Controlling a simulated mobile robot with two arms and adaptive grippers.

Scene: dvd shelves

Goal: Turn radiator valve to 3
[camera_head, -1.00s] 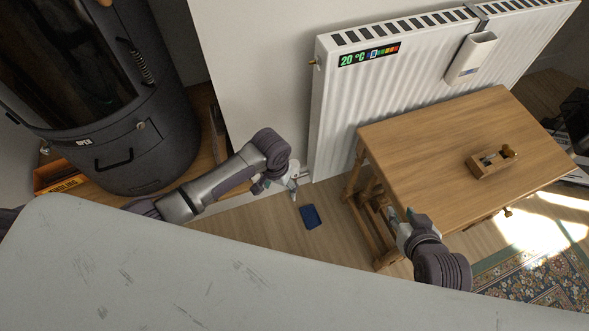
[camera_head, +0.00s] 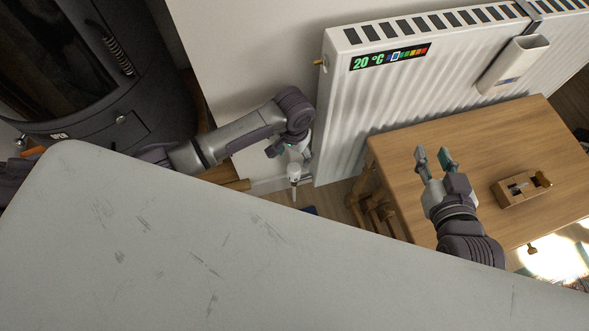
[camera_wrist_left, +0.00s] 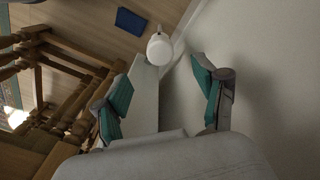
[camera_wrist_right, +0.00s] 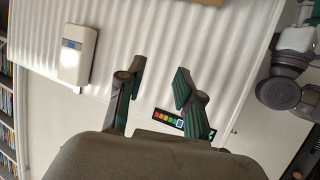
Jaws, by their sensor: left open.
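The white radiator (camera_head: 400,110) stands against the wall, with a display reading 20 °C (camera_head: 390,56) at its upper left. A white round valve knob (camera_head: 294,171) sits low at its left side, and it shows clearly in the left wrist view (camera_wrist_left: 159,49). My left gripper (camera_wrist_left: 161,82) is open, with the knob ahead of and roughly between its fingertips, apart from them. In the head view the left fingers are largely hidden by the wrist. My right gripper (camera_head: 433,157) is open and empty above the table. The knob's numbers are too small to read.
A wooden table (camera_head: 400,160) stands in front of the radiator, with a small wooden block tool (camera_head: 520,188) on it. A white container (camera_head: 515,62) hangs on the radiator. A dark stove (camera_head: 100,70) stands at left. A blue object (camera_wrist_left: 131,21) lies on the floor.

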